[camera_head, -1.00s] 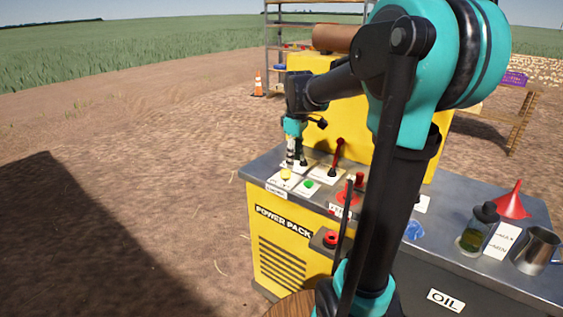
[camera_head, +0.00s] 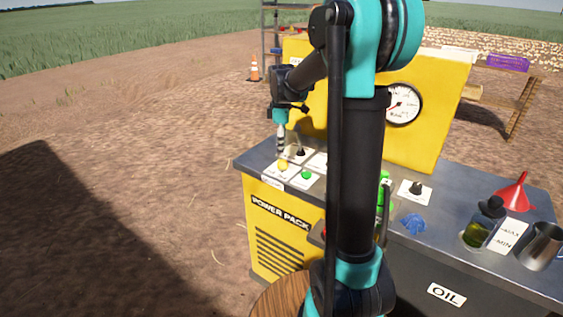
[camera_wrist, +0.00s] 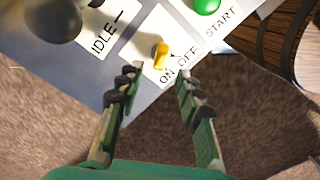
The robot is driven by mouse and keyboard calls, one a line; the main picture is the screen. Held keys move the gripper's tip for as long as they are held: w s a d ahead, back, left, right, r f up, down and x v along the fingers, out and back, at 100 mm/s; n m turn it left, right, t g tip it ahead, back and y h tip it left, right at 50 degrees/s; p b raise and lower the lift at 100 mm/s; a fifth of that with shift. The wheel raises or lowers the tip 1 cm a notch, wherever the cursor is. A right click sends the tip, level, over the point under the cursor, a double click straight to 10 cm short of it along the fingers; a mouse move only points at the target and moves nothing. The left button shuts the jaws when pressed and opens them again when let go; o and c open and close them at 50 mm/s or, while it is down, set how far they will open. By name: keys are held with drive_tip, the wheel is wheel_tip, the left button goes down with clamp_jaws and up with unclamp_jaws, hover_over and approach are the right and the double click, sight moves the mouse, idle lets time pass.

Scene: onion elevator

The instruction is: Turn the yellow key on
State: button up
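The yellow key (camera_head: 283,166) stands on a white label plate (camera_wrist: 141,48) at the front left corner of the power pack's top. In the wrist view the key (camera_wrist: 161,54) sits just beyond my fingertips, near the words ON and OFF. Its lower end points toward the ON side, but its exact setting is hard to tell. My gripper (camera_wrist: 159,74) is open and empty, with one finger on each side of the key's line. In the head view my gripper (camera_head: 281,152) hangs close above the key; contact is not visible.
A green START button (camera_wrist: 207,5) is right of the key in the wrist view, and a dark knob (camera_wrist: 52,18) by the IDLE label is left. A wooden barrel (camera_head: 287,300) stands before the yellow power pack (camera_head: 278,238). A gauge (camera_head: 403,104) is behind my arm.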

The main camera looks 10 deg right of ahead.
sight(282, 161)
wheel_tip(282, 161, down, 7)
drive_tip(key=shift+r, duration=0.15)
drive_tip(key=shift+c, duration=0.6)
clamp_jaws()
